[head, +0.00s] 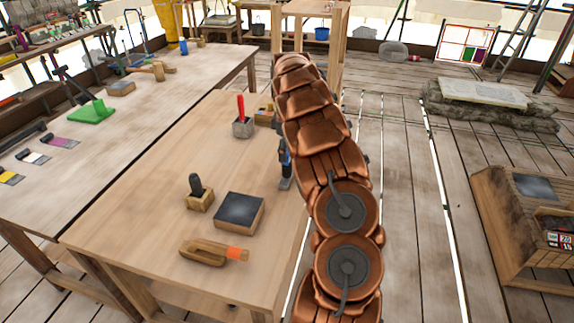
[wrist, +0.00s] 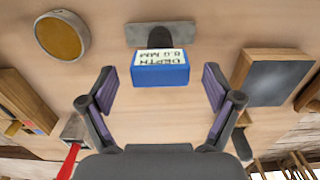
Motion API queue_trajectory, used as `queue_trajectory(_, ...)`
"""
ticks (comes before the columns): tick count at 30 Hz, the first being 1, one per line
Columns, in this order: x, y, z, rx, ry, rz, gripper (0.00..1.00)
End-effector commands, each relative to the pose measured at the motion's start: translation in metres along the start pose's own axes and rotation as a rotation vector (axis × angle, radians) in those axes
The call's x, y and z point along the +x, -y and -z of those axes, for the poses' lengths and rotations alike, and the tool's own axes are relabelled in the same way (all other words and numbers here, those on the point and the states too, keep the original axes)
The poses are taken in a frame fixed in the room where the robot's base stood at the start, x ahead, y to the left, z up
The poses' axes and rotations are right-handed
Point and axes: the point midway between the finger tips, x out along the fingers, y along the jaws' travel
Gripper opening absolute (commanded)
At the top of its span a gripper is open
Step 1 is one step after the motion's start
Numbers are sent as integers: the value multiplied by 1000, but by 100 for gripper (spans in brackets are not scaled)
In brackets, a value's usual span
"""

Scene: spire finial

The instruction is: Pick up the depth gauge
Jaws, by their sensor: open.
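The depth gauge has a blue block (wrist: 160,75) with a white label reading "DEPTH 8.0 MM" and a flat grey foot (wrist: 160,34). It lies on the wooden table. In the head view a part of the depth gauge (head: 285,165) shows near the table's right edge, and my arm hides the rest. My gripper (wrist: 160,80) is open, with its two dark, purple-padded fingers left and right of the blue block in the wrist view. I see gaps on both sides and no contact. My gripper is hidden in the head view.
A dark-topped block (head: 238,212), a wooden block with a black knob (head: 199,194), an orange-tipped wooden tool (head: 212,252) and a red-handled tool (head: 241,108) in a grey block stand on the table (head: 140,215). A round amber disc (wrist: 60,38) lies near the gauge.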

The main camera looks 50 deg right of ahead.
Motion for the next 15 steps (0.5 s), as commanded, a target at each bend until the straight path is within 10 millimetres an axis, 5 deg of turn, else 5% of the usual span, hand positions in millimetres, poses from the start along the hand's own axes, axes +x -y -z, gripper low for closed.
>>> queue_trajectory(11,22,0,0,0,0,1,90)
queue_trajectory(15,21,0,0,0,0,0,77)
